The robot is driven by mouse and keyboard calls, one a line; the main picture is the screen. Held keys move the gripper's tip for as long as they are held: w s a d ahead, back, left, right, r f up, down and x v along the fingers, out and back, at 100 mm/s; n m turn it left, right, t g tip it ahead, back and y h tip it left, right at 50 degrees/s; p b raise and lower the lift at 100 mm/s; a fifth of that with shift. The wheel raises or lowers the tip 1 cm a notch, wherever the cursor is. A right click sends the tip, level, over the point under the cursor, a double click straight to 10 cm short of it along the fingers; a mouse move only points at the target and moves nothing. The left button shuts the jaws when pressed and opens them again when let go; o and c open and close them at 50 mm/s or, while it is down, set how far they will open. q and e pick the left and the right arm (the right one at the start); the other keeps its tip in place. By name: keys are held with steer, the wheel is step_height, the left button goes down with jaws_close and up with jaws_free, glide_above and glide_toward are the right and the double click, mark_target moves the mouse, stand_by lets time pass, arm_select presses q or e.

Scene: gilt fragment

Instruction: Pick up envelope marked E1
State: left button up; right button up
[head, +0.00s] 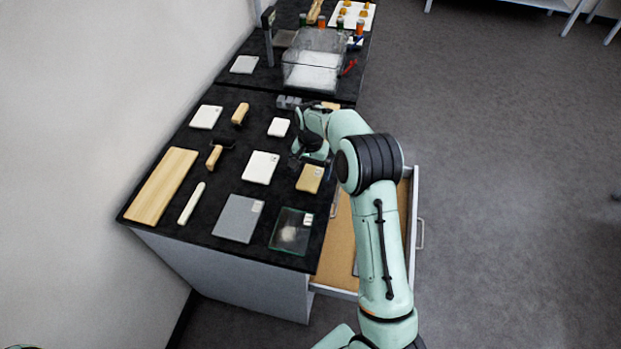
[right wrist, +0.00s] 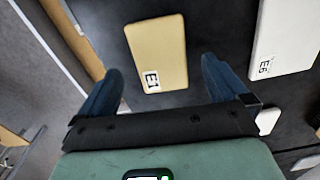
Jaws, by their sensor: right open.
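The envelope marked E1 (head: 309,179) is tan with a white label and lies flat on the black worktop near its right edge. In the right wrist view the envelope (right wrist: 158,40) shows its E1 label at the lower end, between my fingers in the picture. My right gripper (head: 312,166) is open and empty, over the worktop at the far side of the envelope. Its two blue fingers stand apart in the right wrist view (right wrist: 161,68). Contact with the envelope is not visible. My left gripper is not in view.
A white E6 packet (head: 261,167) lies left of the envelope. A grey panel (head: 238,218) and a glass plate (head: 290,231) lie nearer. An open drawer (head: 334,259) juts out at right. A clear bin (head: 314,60) stands farther back.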

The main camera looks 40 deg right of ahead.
mark_target(311, 179)
step_height(311, 179, down, 3)
steer(key=shift+r, duration=0.15)
steer(key=c, duration=1.1)
steer(key=shift+r, duration=0.1)
